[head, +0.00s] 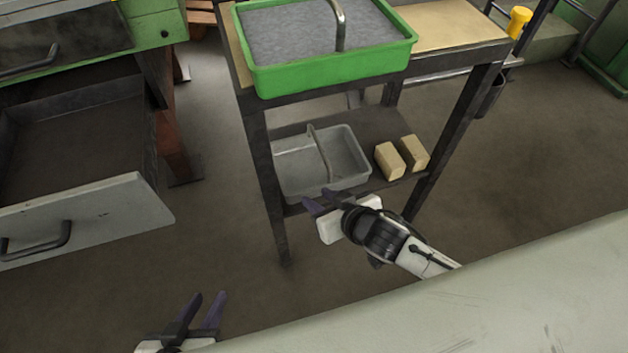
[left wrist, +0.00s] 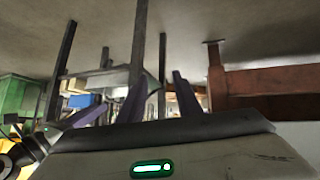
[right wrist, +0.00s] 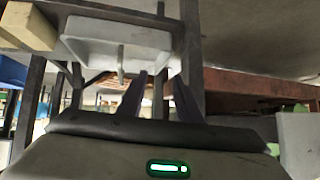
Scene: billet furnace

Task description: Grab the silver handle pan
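A grey pan (head: 352,179) with a silver bar handle (head: 319,150) sits on the lower shelf of the metal table. A green pan (head: 335,68) with grey contents and a silver handle (head: 339,25) stands on the tabletop. My right gripper (head: 318,198) is open and empty just in front of the grey pan's front edge, apart from its handle. The right wrist view shows the grey pan (right wrist: 118,42) and its handle (right wrist: 121,65) beyond the open fingers (right wrist: 159,95). My left gripper (head: 207,297) is open and empty, low at the lower left.
Two tan bricks (head: 402,156) lie right of the grey pan on the lower shelf (head: 375,125). Table legs (head: 268,190) flank the shelf. An open drawer (head: 85,215) juts out at left. A pale surface (head: 480,300) fills the lower right. Floor between is clear.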

